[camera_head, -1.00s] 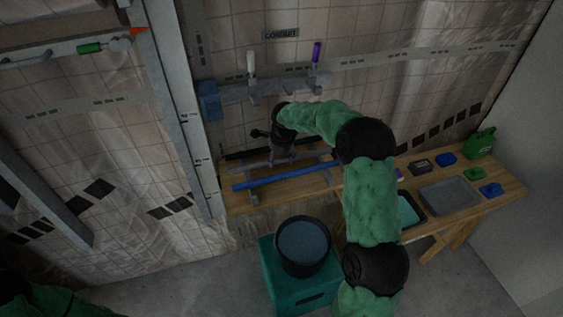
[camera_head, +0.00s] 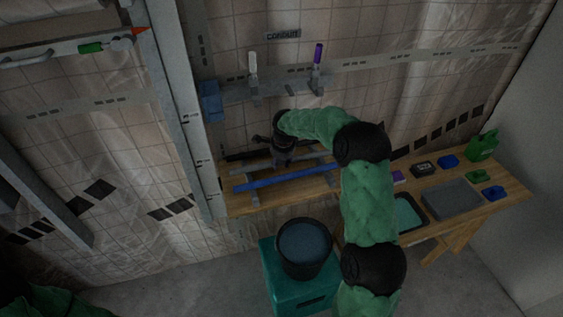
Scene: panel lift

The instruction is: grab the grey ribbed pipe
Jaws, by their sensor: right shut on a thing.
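The grey ribbed pipe (camera_head: 253,165) lies on the rack on the wooden bench, between a black pipe (camera_head: 240,156) at the back and a blue pipe (camera_head: 285,179) in front. My right gripper (camera_head: 282,162) reaches down onto the grey pipe near its middle and is shut on it. The fingertips are small and dark, and the gripper hides part of the pipe. My left gripper is not in view; only a green piece of my left arm shows at the lower left corner.
A dark bucket (camera_head: 304,247) stands on a teal crate (camera_head: 281,292) before the bench. A grey tray (camera_head: 450,199), blue and green boxes and a green can (camera_head: 482,145) are at the right. Clamps with white (camera_head: 252,64) and purple (camera_head: 318,54) handles are above the rack.

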